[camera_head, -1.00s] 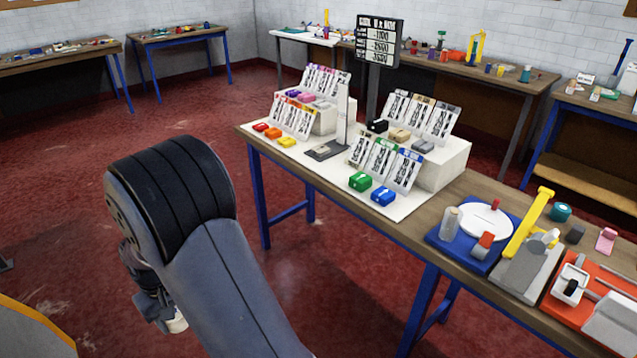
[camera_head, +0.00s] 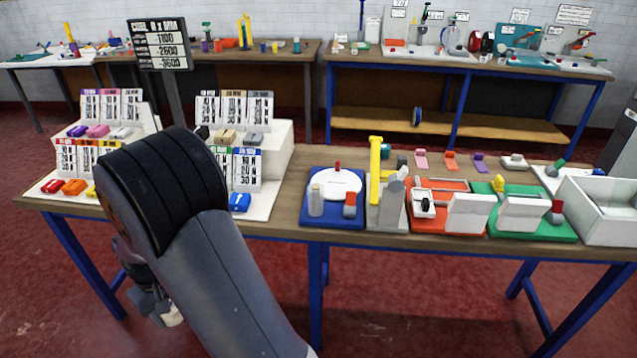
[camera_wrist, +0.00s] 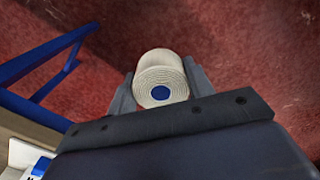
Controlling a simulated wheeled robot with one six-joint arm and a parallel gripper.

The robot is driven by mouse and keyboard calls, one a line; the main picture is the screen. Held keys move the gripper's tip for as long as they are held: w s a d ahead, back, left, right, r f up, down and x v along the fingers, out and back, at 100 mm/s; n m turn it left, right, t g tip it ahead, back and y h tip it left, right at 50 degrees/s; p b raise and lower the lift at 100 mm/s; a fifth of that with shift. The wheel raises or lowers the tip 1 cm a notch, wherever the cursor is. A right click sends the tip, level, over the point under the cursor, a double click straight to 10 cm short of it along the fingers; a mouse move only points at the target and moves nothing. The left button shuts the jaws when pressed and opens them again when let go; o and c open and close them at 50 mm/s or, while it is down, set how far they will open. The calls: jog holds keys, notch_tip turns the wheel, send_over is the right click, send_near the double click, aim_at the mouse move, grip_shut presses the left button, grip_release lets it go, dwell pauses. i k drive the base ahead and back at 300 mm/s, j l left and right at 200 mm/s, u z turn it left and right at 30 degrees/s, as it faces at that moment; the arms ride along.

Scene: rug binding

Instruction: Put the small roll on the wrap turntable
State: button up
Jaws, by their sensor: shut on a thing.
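The small roll (camera_wrist: 160,78) is a cream-white coil with a blue core. It sits between the two fingers of my gripper (camera_wrist: 158,92) in the wrist view, which is shut on it over the red floor. In the head view my gripper (camera_head: 158,305) hangs low at the left, in front of the table, mostly hidden by my arm; a pale bit of the roll (camera_head: 173,316) shows there. The wrap turntable (camera_head: 334,184) is a white disc with a red knob on a blue base (camera_head: 335,222), on the table right of my arm.
A pale cylinder (camera_head: 316,200) and a red-topped grey block (camera_head: 350,206) stand on the blue base. A yellow-armed press (camera_head: 376,170) stands right beside it. Card displays (camera_head: 247,170) fill the table's left. The table's front edge (camera_head: 390,243) lies between gripper and turntable.

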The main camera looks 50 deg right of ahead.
aim_at(336, 182)
jog(key=z, duration=1.6)
